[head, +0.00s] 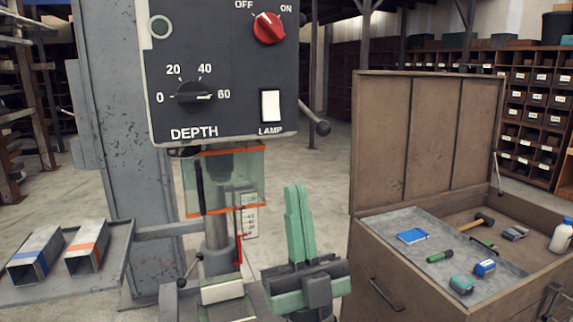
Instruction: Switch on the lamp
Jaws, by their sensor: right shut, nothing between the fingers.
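The lamp switch (270,105) is a white rectangular rocker above the word LAMP, at the lower right of the dark control panel (215,120) on the drill machine. I cannot tell from its face whether it is on or off. My right gripper (295,190) has green fingers pointing up and shut together, with nothing between them. In the picture it is below and slightly right of the switch, clearly apart from it. My left gripper is not in view.
A red OFF/ON knob (268,28) and a black depth knob (194,97) share the panel. A clear orange-edged guard (190,187) hangs below. A ball-ended lever (322,127) sticks out at right. An open tool chest (372,268) stands on the right, rectangular tubes (36,256) on the left.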

